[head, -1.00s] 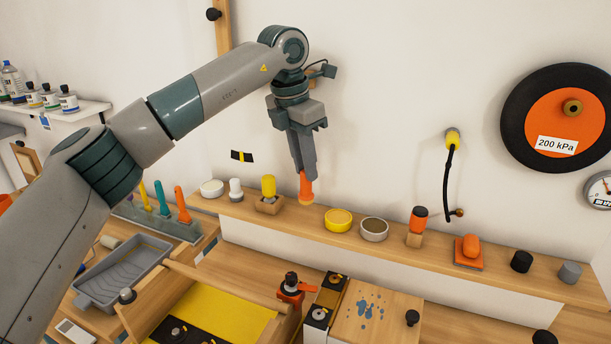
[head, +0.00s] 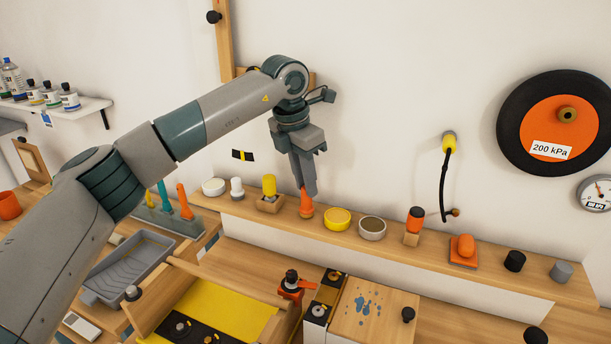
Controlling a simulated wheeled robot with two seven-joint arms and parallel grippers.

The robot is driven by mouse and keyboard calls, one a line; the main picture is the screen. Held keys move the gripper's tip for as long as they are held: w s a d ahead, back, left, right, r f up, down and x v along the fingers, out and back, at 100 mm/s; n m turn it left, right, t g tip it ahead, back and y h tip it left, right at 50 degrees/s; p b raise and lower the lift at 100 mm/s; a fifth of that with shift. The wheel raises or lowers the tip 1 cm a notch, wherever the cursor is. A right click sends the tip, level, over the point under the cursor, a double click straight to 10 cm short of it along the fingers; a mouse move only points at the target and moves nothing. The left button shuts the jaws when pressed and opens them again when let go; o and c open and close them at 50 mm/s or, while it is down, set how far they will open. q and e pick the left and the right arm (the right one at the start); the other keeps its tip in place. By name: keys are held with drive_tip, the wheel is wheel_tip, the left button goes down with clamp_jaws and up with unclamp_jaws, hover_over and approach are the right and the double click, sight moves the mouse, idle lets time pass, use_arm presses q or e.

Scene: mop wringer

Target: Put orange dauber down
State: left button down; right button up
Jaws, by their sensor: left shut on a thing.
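The orange dauber (head: 306,206) is upright at the back shelf (head: 325,232), between the yellow dauber on its wooden block and the yellow round tin (head: 337,219). Its lower end is at the shelf top; I cannot tell whether it touches. My left gripper (head: 307,191) points down from above and is shut on the dauber's upper part, which the fingers hide. My right gripper is not in view.
The yellow dauber (head: 269,186) stands close on the left. A grey round tin (head: 372,229) and an orange bottle with a dark cap (head: 415,221) stand to the right. An orange sander-like block (head: 463,249) is further right. The wall rises close behind.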

use_arm(q)
drive_tip(key=shift+f, duration=0.1)
drive_tip(key=c, duration=1.6)
unclamp_jaws()
drive_tip(key=shift+r, duration=0.3)
drive_tip(key=shift+s+a+r+b, duration=0.3)
drive_tip(key=shift+r+b, duration=0.35)
drive_tip(key=shift+r, duration=1.25)
drive_tip(key=shift+s+a+r+b, duration=0.2)
drive_tip(key=shift+a+r+b, duration=0.3)
drive_tip(key=shift+r, duration=1.4)
drive_tip(key=shift+s+a+r+b, duration=0.2)
drive_tip(key=shift+r+b, duration=0.55)
drive_tip(key=shift+r, duration=1.15)
drive_tip(key=shift+s, duration=0.1)
